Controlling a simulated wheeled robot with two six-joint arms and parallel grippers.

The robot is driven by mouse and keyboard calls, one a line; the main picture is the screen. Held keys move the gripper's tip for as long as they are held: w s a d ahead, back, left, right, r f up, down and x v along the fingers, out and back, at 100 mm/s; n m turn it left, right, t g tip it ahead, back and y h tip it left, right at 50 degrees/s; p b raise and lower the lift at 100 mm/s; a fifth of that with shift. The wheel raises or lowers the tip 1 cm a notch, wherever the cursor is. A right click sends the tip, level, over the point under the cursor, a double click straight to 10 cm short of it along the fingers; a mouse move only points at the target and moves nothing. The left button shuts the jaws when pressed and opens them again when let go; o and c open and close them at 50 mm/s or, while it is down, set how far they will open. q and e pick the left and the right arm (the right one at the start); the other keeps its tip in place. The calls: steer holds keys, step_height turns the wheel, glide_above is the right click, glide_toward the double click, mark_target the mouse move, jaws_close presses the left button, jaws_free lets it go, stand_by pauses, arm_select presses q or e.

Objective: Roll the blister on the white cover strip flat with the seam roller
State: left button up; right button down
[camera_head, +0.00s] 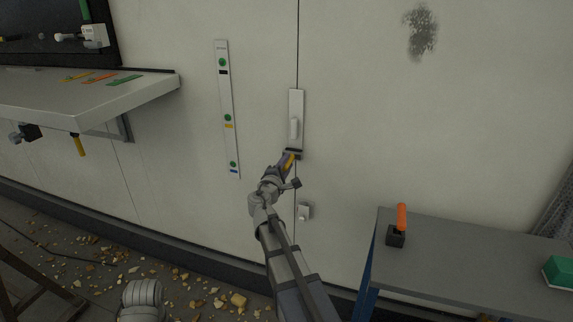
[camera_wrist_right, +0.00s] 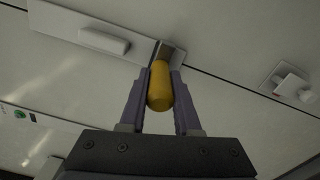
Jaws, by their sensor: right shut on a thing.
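The white cover strip (camera_head: 297,108) runs upright on the pale wall over a vertical seam. The blister (camera_head: 294,128) is a raised, elongated white bump on its lower half; it also shows in the right wrist view (camera_wrist_right: 104,40). My right gripper (camera_head: 288,164) is shut on the yellow handle (camera_wrist_right: 160,88) of the seam roller. The roller's dark, wide head (camera_head: 292,154) is at the strip's lower end, below the blister. In the right wrist view the head (camera_wrist_right: 172,54) overlaps the strip's end; I cannot tell whether it touches. My left gripper is out of view.
A white latch-like fitting (camera_head: 304,212) sits on the wall below the strip. A marked gauge strip (camera_head: 226,100) is to the left. A grey table (camera_head: 460,255) with an orange-handled tool (camera_head: 401,218) stands right. A shelf (camera_head: 90,100) juts out left. Rubble litters the floor.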

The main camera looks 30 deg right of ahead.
steer(key=shift+w+d+f, duration=0.1)
steer(key=shift+f, duration=0.1)
step_height(320, 180, down, 3)
steer(key=b, duration=0.3)
steer(key=shift+r, duration=0.1)
steer(key=shift+r, duration=0.1)
steer(key=shift+r+p, duration=1.4)
steer(key=shift+p, duration=0.15)
steer(key=shift+r, duration=0.1)
steer(key=shift+r+p, duration=1.45)
steer(key=shift+p, duration=0.1)
